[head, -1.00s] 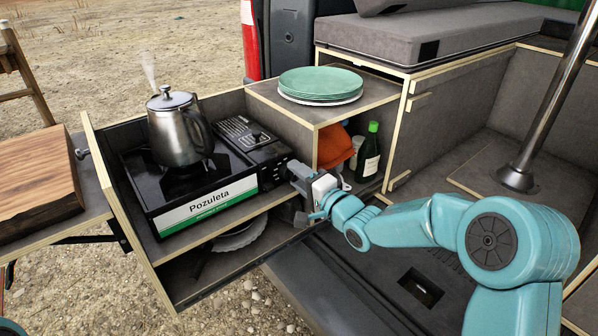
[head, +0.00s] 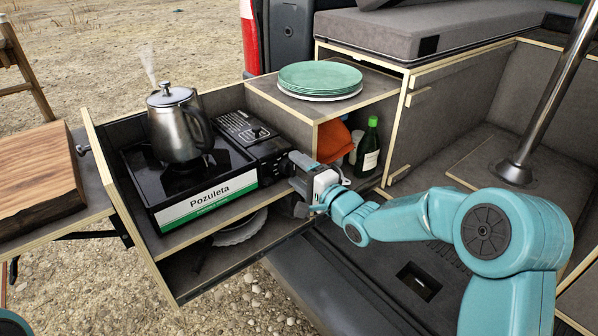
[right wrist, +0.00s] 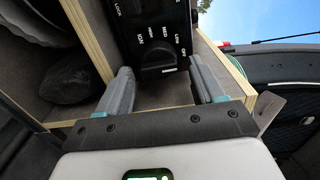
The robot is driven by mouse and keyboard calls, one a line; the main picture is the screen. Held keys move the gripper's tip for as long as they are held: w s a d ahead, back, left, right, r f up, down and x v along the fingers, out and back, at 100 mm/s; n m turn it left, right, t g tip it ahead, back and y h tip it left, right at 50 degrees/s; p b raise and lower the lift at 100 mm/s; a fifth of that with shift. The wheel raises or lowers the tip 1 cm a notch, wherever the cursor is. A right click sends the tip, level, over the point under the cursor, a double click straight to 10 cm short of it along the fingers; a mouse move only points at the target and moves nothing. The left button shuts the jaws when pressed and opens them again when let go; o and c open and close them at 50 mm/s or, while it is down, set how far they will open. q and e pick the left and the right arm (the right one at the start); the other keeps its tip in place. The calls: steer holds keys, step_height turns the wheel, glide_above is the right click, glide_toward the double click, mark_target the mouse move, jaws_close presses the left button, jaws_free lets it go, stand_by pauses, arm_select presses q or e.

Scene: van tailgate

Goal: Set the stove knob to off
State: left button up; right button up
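The black camping stove (head: 137,165) with a green and white "Pozuleta" label sits in the pulled-out drawer. Its dark knob (right wrist: 158,58) shows in the right wrist view, on a black panel with white markings including OFF at right. I cannot tell which marking the knob points at. My right gripper (head: 297,185) is at the stove's right end, and hides the knob in the head view. In the right wrist view the right gripper (right wrist: 164,85) is open, its fingers on either side of the knob, apart from it. My left gripper is out of view.
A steel kettle (head: 178,128) stands on the stove, with steam rising. Green and white plates (head: 320,78) sit on the shelf above a green bottle (head: 369,148) and orange item (head: 332,143). The drawer's wooden edge (head: 130,215) is at left.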

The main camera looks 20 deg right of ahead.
steer(key=v, duration=1.6)
steer(key=shift+p, duration=0.3)
steer(key=shift+s, duration=0.15)
